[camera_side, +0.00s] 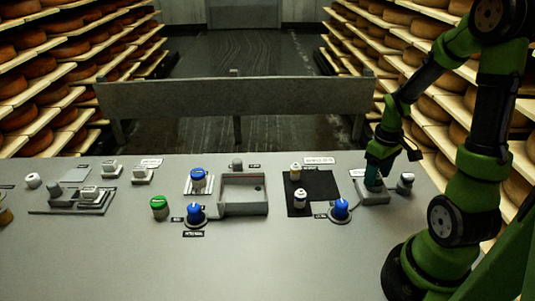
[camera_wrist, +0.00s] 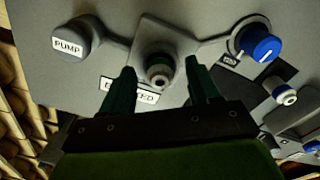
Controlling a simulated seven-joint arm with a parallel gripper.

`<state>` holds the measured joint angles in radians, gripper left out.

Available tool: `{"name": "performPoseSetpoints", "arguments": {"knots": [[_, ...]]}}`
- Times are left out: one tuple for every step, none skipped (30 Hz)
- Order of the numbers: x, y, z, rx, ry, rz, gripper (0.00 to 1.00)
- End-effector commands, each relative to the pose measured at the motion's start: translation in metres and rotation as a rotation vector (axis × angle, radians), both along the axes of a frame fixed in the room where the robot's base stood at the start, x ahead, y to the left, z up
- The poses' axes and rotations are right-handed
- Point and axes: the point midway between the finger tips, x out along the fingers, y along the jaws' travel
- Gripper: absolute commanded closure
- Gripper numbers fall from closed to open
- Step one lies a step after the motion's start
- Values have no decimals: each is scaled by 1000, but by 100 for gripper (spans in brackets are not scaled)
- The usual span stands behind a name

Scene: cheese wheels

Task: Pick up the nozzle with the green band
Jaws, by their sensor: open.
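A nozzle (camera_wrist: 159,73) with a pale tip and what looks like a dull greenish band stands in a grey holder block (camera_wrist: 168,36) in the wrist view. My gripper (camera_wrist: 161,80) is open, with one dark finger on each side of the nozzle. I cannot tell whether either finger touches it. In the side view my gripper (camera_side: 374,180) points down over the same holder block (camera_side: 374,197) and hides the nozzle.
A blue knob (camera_side: 340,208) stands left of the holder and a grey PUMP knob (camera_wrist: 75,40) on its other side. A grey tray (camera_side: 244,209), more blue knobs and a green-topped knob (camera_side: 159,206) stand farther left. The counter's front is clear.

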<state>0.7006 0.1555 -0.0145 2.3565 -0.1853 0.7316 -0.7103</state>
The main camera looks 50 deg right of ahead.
Motion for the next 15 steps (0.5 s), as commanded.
{"name": "performPoseSetpoints", "arguments": {"knots": [[0,0,0,0,0,0,39],[0,0,0,0,0,0,40],[0,0,0,0,0,0,47],[0,0,0,0,0,0,51],[0,0,0,0,0,0,56],[0,0,0,0,0,0,62],[0,0,0,0,0,0,66],[0,0,0,0,0,0,71],[0,0,0,0,0,0,77],[0,0,0,0,0,0,82],[0,0,0,0,0,0,86],[0,0,1,0,0,0,93],[0,0,1,0,0,0,97],[0,0,1,0,0,0,99],[0,0,1,0,0,0,99]]}}
